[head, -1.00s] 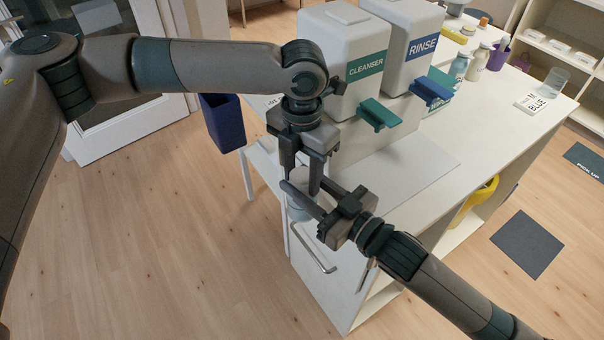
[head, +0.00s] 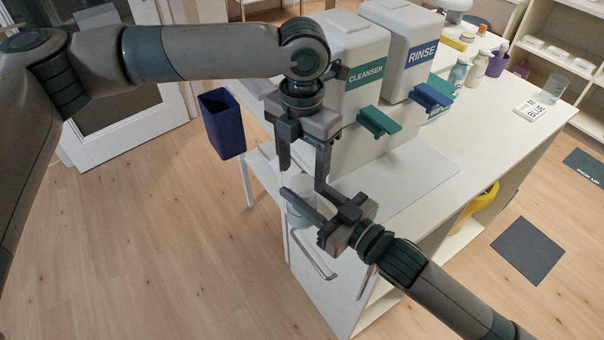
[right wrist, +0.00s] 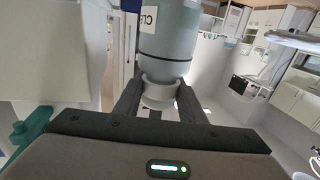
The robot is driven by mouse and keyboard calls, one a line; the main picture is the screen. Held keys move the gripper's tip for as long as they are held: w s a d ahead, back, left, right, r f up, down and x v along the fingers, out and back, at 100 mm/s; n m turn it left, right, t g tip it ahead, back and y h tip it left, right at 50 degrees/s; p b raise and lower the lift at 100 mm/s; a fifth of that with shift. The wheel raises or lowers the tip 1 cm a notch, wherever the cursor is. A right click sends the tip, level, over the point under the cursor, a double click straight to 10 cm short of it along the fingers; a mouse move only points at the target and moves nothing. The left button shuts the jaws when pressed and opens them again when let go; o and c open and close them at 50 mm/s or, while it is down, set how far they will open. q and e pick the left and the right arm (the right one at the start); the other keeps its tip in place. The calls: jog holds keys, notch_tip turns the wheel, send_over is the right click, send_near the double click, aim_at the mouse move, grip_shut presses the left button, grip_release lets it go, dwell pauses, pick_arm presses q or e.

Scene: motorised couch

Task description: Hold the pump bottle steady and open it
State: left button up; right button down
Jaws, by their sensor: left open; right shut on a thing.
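The pump bottle (head: 297,214) is pale and stands out only partly in the head view, at the table's left end. In the right wrist view its blue-grey body (right wrist: 167,42) carries a white label reading "CL", partly cut off. My right gripper (head: 301,191) is shut on the bottle's white collar (right wrist: 159,91), one finger on each side; this view appears upside down. The pump top is mostly hidden. My left gripper (head: 302,171) points down from above, open, its fingers spread on either side of the bottle's top. I cannot tell whether they touch it.
A cleanser dispenser (head: 350,55) with a green lever (head: 379,122) and a rinse dispenser (head: 408,40) with a blue lever (head: 433,97) stand close behind. A dark blue bin (head: 222,125) is to the left. The table's front right surface (head: 470,150) is clear.

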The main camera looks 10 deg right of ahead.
aim_at(302, 182)
pick_arm(q)
jog(key=shift+r, duration=0.1)
jog(key=shift+c, duration=0.3)
jog(key=shift+r+m, duration=1.7)
jog(key=shift+f, duration=0.1)
jog(key=shift+f, duration=3.95)
jog(key=c, duration=1.1)
jog(key=shift+n, duration=1.8)
